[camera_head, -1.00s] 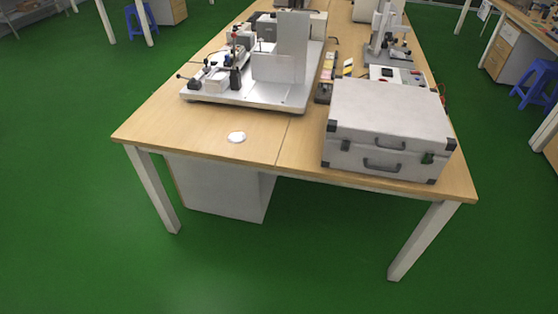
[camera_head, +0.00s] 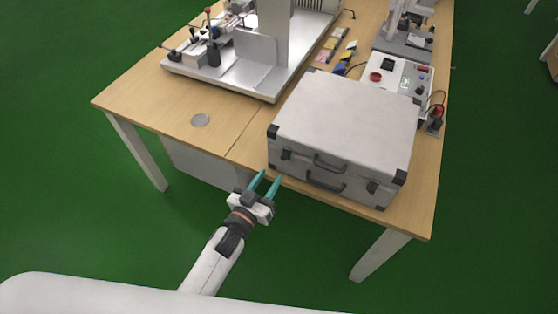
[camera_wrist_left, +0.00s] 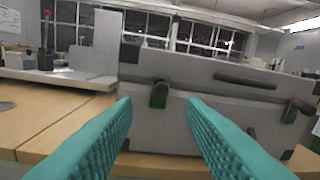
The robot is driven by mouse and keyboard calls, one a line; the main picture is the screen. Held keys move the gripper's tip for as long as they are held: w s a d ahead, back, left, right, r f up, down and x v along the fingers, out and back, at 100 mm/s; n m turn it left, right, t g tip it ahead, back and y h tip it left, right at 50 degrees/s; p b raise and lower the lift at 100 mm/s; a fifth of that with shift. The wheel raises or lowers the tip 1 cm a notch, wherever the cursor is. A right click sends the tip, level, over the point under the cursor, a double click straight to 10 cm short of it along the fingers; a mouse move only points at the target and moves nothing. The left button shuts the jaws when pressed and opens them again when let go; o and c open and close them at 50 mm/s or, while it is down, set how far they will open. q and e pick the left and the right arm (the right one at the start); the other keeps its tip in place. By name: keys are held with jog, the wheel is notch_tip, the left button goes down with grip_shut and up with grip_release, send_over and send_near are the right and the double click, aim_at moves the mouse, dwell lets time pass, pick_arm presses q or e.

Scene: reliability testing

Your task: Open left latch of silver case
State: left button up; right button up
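The silver case (camera_head: 345,118) lies closed near the front edge of the table, with black corners and two dark handles on its front. Its left latch (camera_head: 287,155) is a small dark green and black piece on the front face. The right latch (camera_head: 372,187) sits further right. My left gripper (camera_head: 267,183) is open and empty, just in front of the case's left front, pointing at it. In the left wrist view, the left latch (camera_wrist_left: 159,93) shows between the two teal fingers (camera_wrist_left: 158,130), some distance beyond them. My right gripper is not in view.
The wooden table (camera_head: 150,95) holds a metal test rig (camera_head: 225,75) at the back left and a control box (camera_head: 395,80) with buttons behind the case. A round silver disc (camera_head: 200,120) lies at the left. The tabletop around the disc is clear.

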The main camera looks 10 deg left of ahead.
aim_at(283, 159)
pick_arm(q)
jog(key=x, duration=0.6)
jog(key=shift+d, duration=0.15)
jog(key=shift+w+d, duration=0.1)
jog(key=shift+w, duration=0.2)
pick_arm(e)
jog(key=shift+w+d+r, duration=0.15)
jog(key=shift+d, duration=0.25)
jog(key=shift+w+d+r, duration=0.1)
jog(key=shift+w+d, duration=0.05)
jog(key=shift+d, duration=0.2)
